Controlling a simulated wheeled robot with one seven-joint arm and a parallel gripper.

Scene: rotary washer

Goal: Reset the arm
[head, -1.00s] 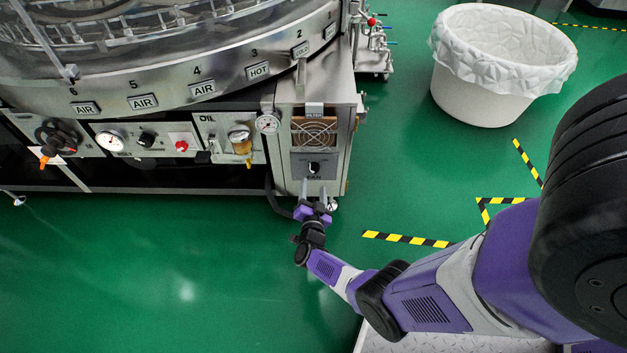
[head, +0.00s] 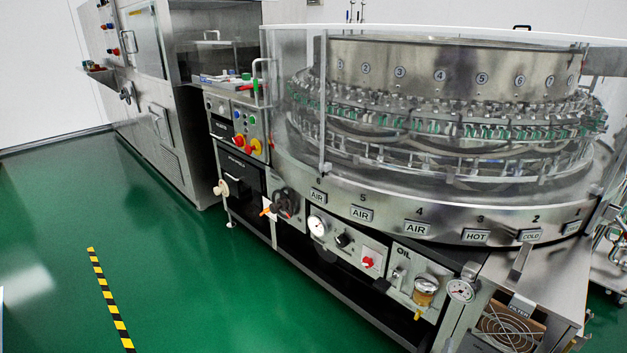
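My arm and gripper are outside the head view now, so I cannot see the gripper's state. The rotary washer (head: 400,215) fills the middle and right, a round steel machine with a clear guard and labels for air, hot and cold. Its fan and filter box (head: 508,330) shows only in part at the bottom right edge; its knob is out of view.
A control panel (head: 237,130) with coloured buttons stands at the washer's left end. A large steel cabinet (head: 150,90) stands behind it on the left. The green floor (head: 60,230) at the left is clear, with a yellow-black strip (head: 110,300) on it.

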